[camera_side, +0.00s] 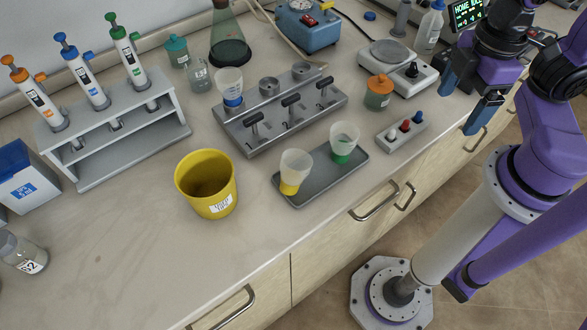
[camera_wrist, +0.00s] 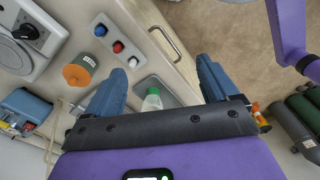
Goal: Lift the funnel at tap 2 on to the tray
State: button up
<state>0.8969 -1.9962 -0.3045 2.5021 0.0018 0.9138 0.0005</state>
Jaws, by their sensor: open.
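A clear funnel with a blue band (camera_side: 229,88) stands upright on the left port of the grey metal manifold (camera_side: 240,138). The manifold has three black tap handles, and its other two ports are bare. I cannot read any tap numbers. The grey tray (camera_side: 314,184) lies in front, holding a funnel with a yellow band (camera_side: 294,172) and one with a green band (camera_side: 343,142). In the wrist view the green-banded funnel (camera_wrist: 152,99) and part of the tray (camera_wrist: 165,90) show between my fingers. My gripper (camera_side: 467,100) is open and empty, right of the tray and away from the funnels.
A switch box (camera_side: 403,132), an orange-lidded jar (camera_side: 378,92) and a balance (camera_side: 398,66) stand right of the manifold. A yellow bin (camera_side: 207,185) stands left of the tray. A pipette rack (camera_side: 118,142) is farther left.

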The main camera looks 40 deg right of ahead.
dwell(0.4)
jog(key=m+t+y, duration=0.6)
jog(key=t+y, duration=0.1)
jog(key=y, duration=0.1)
send_near(293, 175)
jog(key=w+f, duration=0.3)
jog(key=shift+a+f, duration=0.25)
jog(key=shift+f, duration=0.15)
jog(key=shift+w+a+r+t+y, duration=0.15)
jog(key=shift+w+t+y, duration=0.15)
jog(key=shift+t, duration=0.25)
jog(key=shift+w+d+r+t+y, duration=0.15)
jog(key=shift+w+t+y, duration=0.1)
jog(key=shift+t+y, duration=0.25)
jog(key=shift+x, duration=3.8)
jog(key=shift+c, duration=0.3)
